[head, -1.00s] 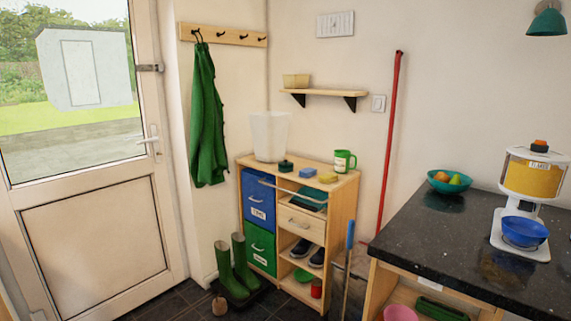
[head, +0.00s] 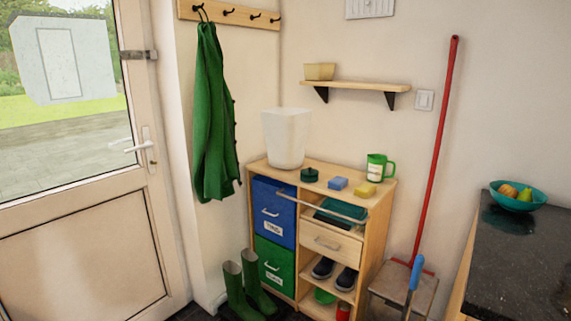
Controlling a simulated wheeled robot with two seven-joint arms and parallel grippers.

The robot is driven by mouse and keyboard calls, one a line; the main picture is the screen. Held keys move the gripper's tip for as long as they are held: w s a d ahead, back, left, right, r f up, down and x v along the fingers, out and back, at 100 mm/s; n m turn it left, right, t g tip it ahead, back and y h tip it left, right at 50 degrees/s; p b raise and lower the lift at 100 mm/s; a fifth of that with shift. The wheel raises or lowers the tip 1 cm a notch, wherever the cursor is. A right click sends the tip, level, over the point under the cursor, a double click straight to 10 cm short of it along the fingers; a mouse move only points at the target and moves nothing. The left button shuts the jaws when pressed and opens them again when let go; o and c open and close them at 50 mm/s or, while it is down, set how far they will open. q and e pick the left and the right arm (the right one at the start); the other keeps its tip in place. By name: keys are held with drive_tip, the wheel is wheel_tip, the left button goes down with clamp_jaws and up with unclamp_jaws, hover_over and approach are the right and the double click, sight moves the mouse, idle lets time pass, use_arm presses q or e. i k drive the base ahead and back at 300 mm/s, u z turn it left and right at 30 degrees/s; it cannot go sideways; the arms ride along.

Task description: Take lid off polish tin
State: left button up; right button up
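A small round dark green tin (head: 309,175), which looks like the polish tin, stands on top of the wooden cabinet (head: 385,187). Its top is covered, with a small raised part on it; I cannot make out the seam of a lid. It stands between a white bin and a blue sponge. Neither of my grippers shows in the head view.
A rail (head: 320,205) runs across the cabinet front.

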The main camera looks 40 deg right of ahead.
sight(309, 172)
drive_tip(key=z, duration=0.3)
drive_tip(key=i, duration=2.2)
drive_tip(key=z, duration=0.5)
